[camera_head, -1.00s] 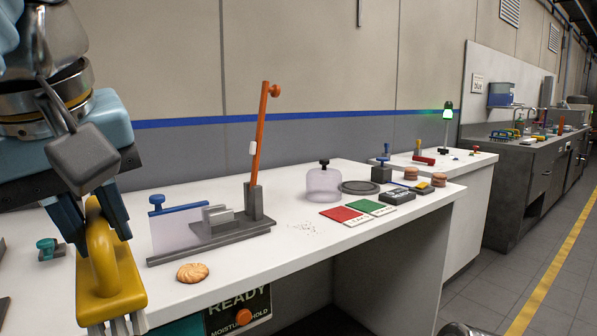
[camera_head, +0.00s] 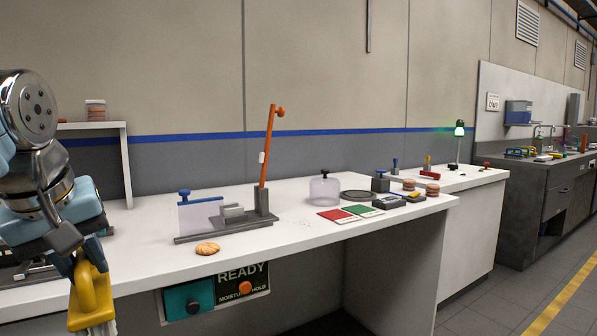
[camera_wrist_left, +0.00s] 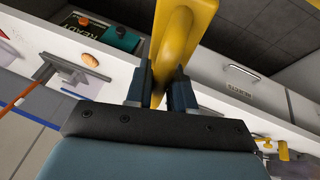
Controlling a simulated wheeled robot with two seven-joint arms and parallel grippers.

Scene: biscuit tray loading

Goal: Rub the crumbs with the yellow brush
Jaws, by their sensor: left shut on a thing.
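The yellow brush (camera_head: 94,298) hangs from my left gripper (camera_head: 86,266) at the lower left of the head view. The gripper's fingers are shut on its handle, and its pale bristles point down at the picture's bottom. The yellow handle (camera_wrist_left: 183,30) and the left gripper (camera_wrist_left: 160,88) also show in the left wrist view, with a finger on each side. The crumbs (camera_head: 300,224) are faint specks on the white table, left of the red card. The brush is well to the left of them, in front of the table. My right gripper is not in view.
A biscuit (camera_head: 208,249) lies near the table's front edge. Behind it stands a grey fixture (camera_head: 222,227) with an upright orange lever (camera_head: 267,150). A clear dome (camera_head: 324,190), red card (camera_head: 336,216) and green card (camera_head: 361,211) lie beyond. A white shelf (camera_head: 95,126) stands left.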

